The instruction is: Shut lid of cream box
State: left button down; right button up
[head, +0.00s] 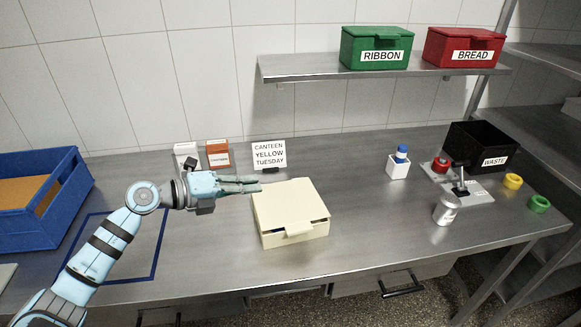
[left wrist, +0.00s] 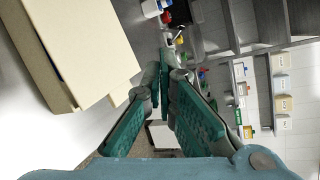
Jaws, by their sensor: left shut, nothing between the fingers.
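The cream box (head: 290,205) stands on the metal table in the middle of the head view. Its lid lies over the top, with a narrow dark gap and a bit of blue under its front edge, so it is not flush there. In the left wrist view the cream box (left wrist: 75,45) fills the upper left, with a dark gap along its side. My left gripper (head: 255,184) is shut and empty, at the box's back left corner in the head view. I cannot tell whether it touches the lid. My right gripper is not in view.
A sign (head: 269,155) and two small boxes stand behind my left gripper. A blue crate (head: 60,205) is at the left. A white holder (head: 398,168), a metal can (head: 446,209) and a black waste bin (head: 486,150) stand at the right.

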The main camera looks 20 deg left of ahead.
pick_arm(q)
jog(key=d+n+g+h, duration=0.1)
jog(key=n, duration=0.7)
jog(key=n+g+h, duration=0.2)
jog(key=n, duration=1)
send_over(292, 231)
jog(key=f, duration=0.4)
jog(key=a+f, duration=0.1)
jog(key=shift+w+f+b, duration=0.15)
jog(key=shift+f+b, duration=0.15)
jog(key=shift+f, duration=0.1)
jog(key=f, duration=0.1)
jog(key=d+f+b, duration=0.1)
jog(key=f, duration=0.1)
jog(key=shift+w+f, duration=0.15)
jog(key=shift+f, duration=0.15)
jog(key=shift+a+f, duration=0.1)
jog(key=shift+f, duration=0.2)
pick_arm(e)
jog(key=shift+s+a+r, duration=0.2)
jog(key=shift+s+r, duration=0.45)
pick_arm(q)
jog(key=shift+s+d+f, duration=0.1)
jog(key=shift+s+f, duration=0.05)
jog(key=shift+f, duration=0.4)
jog(key=shift+s+d+f, duration=0.1)
jog(key=shift+f, duration=0.45)
jog(key=shift+r, duration=0.1)
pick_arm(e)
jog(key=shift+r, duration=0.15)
